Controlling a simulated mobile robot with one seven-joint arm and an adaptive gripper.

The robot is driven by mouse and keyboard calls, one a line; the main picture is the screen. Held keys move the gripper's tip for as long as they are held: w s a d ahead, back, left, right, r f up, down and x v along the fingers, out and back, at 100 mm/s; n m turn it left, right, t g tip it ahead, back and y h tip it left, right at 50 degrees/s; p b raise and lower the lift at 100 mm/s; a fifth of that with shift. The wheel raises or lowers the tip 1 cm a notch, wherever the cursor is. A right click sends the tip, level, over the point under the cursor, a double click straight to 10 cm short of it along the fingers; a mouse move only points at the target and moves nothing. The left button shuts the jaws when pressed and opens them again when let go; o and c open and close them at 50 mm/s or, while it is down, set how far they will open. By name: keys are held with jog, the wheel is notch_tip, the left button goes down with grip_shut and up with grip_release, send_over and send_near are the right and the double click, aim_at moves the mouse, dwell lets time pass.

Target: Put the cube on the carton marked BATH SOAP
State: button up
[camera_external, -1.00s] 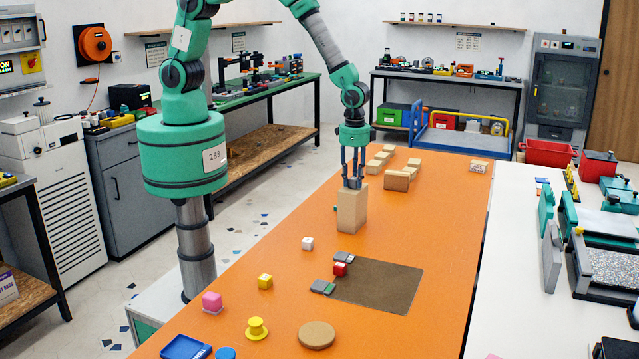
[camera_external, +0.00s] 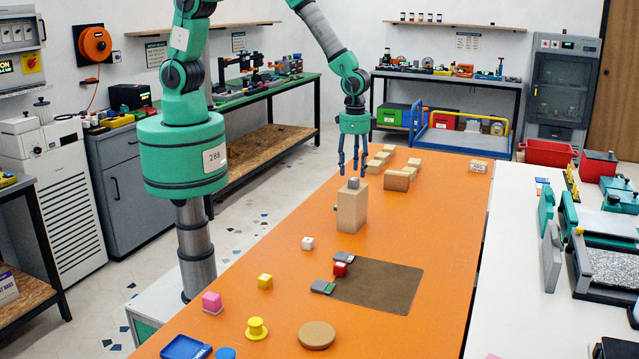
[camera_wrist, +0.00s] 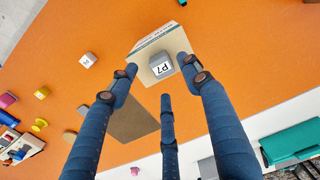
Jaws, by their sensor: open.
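A small grey cube (camera_external: 353,183) sits on top of a tall tan carton (camera_external: 351,212) standing on the orange table. In the wrist view, the cube (camera_wrist: 161,66) shows a white label reading P7 and rests on the top face of the carton (camera_wrist: 150,45). The carton carries a printed band that I cannot read clearly. My gripper (camera_external: 354,167) is open and empty just above the cube, its fingers pointing down. In the wrist view, its fingers (camera_wrist: 158,76) are spread around the cube, apart from it.
Low tan cartons (camera_external: 396,181) stand behind the tall one; another (camera_external: 479,166) is at the far right. A brown mat (camera_external: 378,287) lies in front.

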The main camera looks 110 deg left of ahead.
notch_tip(320, 180, up, 8)
dwell(0.4)
dwell(0.6)
notch_tip(320, 180, up, 14)
jog(key=t, duration=0.1)
send_over(353, 179)
jog(key=s+d, duration=0.2)
jog(key=s, duration=0.3)
jog(key=s+d+r+t, duration=0.1)
jog(key=s+r+t, duration=0.1)
jog(key=s+r, duration=0.85)
jog(key=s+d+r+m+t, duration=0.1)
jog(key=s+r, duration=0.3)
jog(key=s, duration=0.6)
jog(key=s+r+t, duration=0.1)
jog(key=s+r, duration=0.4)
jog(key=s, duration=0.5)
jog(key=shift+s+d+m+t, duration=0.3)
jog(key=shift+s+d+m, duration=0.05)
jog(key=shift+d+m, duration=0.05)
jog(key=shift+b, duration=0.3)
